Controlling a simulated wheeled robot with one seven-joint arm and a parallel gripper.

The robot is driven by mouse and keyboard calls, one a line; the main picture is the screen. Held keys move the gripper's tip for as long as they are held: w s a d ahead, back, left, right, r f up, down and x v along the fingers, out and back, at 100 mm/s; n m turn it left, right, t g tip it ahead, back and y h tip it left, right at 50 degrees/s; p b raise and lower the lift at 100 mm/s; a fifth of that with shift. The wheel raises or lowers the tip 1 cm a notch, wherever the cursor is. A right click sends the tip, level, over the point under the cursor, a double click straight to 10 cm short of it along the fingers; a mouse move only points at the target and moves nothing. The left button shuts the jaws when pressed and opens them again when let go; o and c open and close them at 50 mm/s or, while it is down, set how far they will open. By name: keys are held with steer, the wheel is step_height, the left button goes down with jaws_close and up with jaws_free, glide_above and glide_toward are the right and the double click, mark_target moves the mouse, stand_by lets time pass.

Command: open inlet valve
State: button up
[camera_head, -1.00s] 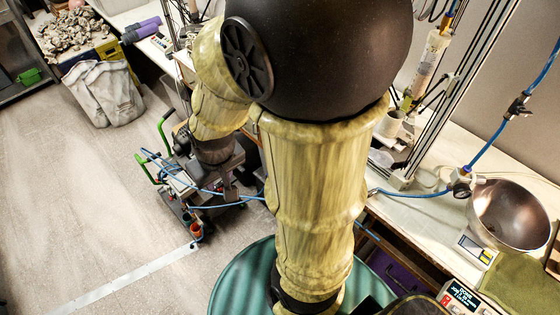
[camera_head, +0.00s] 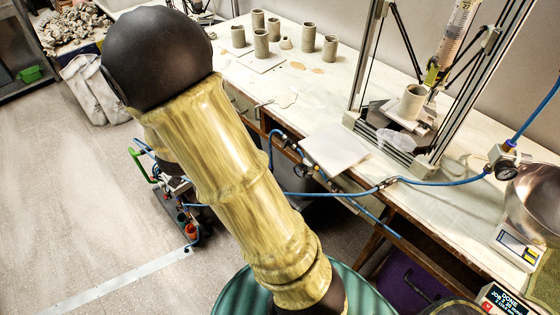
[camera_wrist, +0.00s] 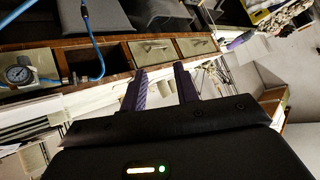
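A blue air hose runs along the bench in the head view. Small dark fittings (camera_head: 303,170) sit on it at the bench's front edge. Another fitting (camera_head: 387,183) is farther right, and a larger valve-like fitting (camera_head: 503,160) is near the metal bowl. I cannot tell which is the inlet valve. In the wrist view, a round pressure gauge (camera_wrist: 19,75) and a dark fitting (camera_wrist: 84,80) with blue hose are at the left by the drawer fronts. My gripper (camera_wrist: 161,69) is open and empty, apart from the fittings and to their right. It is hidden in the head view.
The bench (camera_head: 265,85) carries several clay cups, a white board (camera_head: 333,153), a framed clay-printer rig (camera_head: 432,140) and the metal bowl (camera_head: 540,205). A wheeled cart with hoses (camera_head: 185,215) stands left of my arm.

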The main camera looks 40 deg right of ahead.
steer(key=s+d+f+m+g+h+b, duration=0.5)
steer(key=s+f+m+g+h+b, duration=0.2)
steer(key=f+h+b, duration=0.4)
steer(key=shift+f+m+h+b, duration=0.25)
steer(key=shift+m+h, duration=0.35)
steer(key=shift+m, duration=0.3)
steer(key=shift+s+d, duration=0.1)
steer(key=shift+d, duration=0.05)
glide_toward(284, 144)
steer(key=d, duration=0.8)
steer(key=shift+w+r, duration=0.1)
steer(key=shift+w, duration=0.15)
